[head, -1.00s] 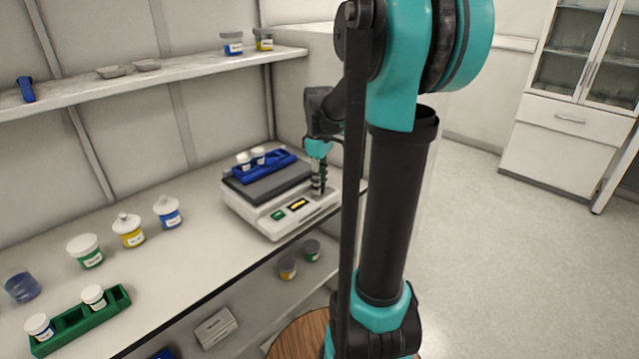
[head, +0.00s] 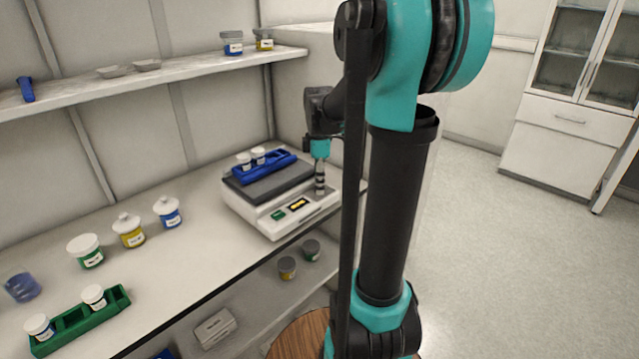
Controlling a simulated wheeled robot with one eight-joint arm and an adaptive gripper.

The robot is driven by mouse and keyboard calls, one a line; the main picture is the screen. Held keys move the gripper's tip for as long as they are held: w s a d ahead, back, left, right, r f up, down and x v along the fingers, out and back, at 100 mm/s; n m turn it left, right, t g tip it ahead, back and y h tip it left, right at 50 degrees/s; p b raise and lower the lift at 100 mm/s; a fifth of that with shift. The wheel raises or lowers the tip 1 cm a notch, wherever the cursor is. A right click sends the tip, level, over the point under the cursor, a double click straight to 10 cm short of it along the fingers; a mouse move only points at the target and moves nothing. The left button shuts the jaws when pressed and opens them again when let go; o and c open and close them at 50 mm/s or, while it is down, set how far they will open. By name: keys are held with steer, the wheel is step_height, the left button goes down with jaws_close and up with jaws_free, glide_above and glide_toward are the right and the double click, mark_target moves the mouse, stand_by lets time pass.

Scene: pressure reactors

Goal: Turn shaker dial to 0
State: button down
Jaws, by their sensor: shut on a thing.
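The shaker (head: 262,217) is a white box with a grey top plate, standing at the right end of the bench. Its front panel has a green button (head: 278,215) and a small yellow-lit display (head: 299,204). My gripper (head: 320,190) points straight down at the right end of this panel. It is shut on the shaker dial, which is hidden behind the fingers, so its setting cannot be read. A blue rack (head: 265,172) with two white-capped jars (head: 259,154) sits on the shaker's plate.
On the bench are a green rack (head: 72,331) with two jars, three lidded jars (head: 130,230) and a blue translucent beaker (head: 22,287). A shelf (head: 180,73) runs above. Grey-capped jars (head: 287,267) stand on the lower shelf. The floor at right is clear.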

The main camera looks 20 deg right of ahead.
stand_by(0.3)
steer(key=c, duration=1.5)
jaws_free()
steer(key=shift+c, duration=0.2)
step_height(320, 180, up, 12)
